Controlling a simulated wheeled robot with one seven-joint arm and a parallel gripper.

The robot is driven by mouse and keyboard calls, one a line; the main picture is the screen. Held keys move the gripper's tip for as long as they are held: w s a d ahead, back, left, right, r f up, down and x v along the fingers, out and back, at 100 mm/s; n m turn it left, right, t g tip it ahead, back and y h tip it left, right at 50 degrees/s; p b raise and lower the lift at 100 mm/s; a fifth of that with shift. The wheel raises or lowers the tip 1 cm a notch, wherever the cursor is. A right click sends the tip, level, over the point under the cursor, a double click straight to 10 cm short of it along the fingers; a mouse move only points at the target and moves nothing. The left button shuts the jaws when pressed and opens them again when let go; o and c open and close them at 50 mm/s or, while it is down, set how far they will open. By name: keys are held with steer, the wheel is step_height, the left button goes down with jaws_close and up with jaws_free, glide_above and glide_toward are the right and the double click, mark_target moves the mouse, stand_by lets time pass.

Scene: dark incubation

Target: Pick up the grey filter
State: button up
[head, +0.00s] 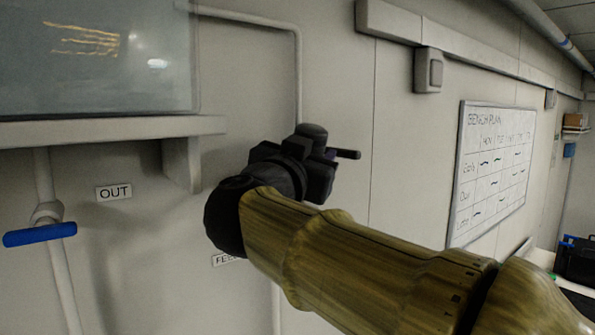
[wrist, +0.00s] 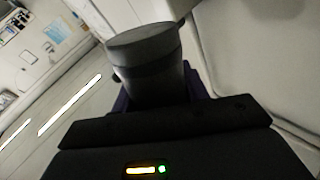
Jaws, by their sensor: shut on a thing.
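The grey filter (wrist: 148,65) is a dark grey cylinder with a wide, lighter flat cap, tilted in the wrist view. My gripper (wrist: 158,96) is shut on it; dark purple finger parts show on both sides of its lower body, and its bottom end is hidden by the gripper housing. In the head view my gripper (head: 318,160) is raised in front of the pale wall, and the dark filter cannot be clearly told apart from the dark jaws there.
At left, a glass tank (head: 100,60) stands on a bracketed shelf (head: 110,128). Below it are a pipe with a blue valve handle (head: 40,234) and an OUT label (head: 114,192). A whiteboard (head: 492,170) hangs at right. A thin pipe (head: 298,75) runs behind my gripper.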

steer(key=s+d+b, duration=0.5)
steer(key=s+b, duration=0.1)
steer(key=s, duration=0.1)
steer(key=shift+s+f+b, duration=0.3)
steer(key=shift+b, duration=0.1)
steer(key=s+d+r+n+g+y+b, duration=0.1)
steer(key=s+d+r+n+b, duration=0.1)
steer(key=s+d+b, duration=0.3)
steer(key=shift+s+r+n+g+b, duration=0.35)
steer(key=shift+s+n+b, duration=0.3)
steer(key=shift+s, duration=0.6)
steer(key=shift+d, duration=0.1)
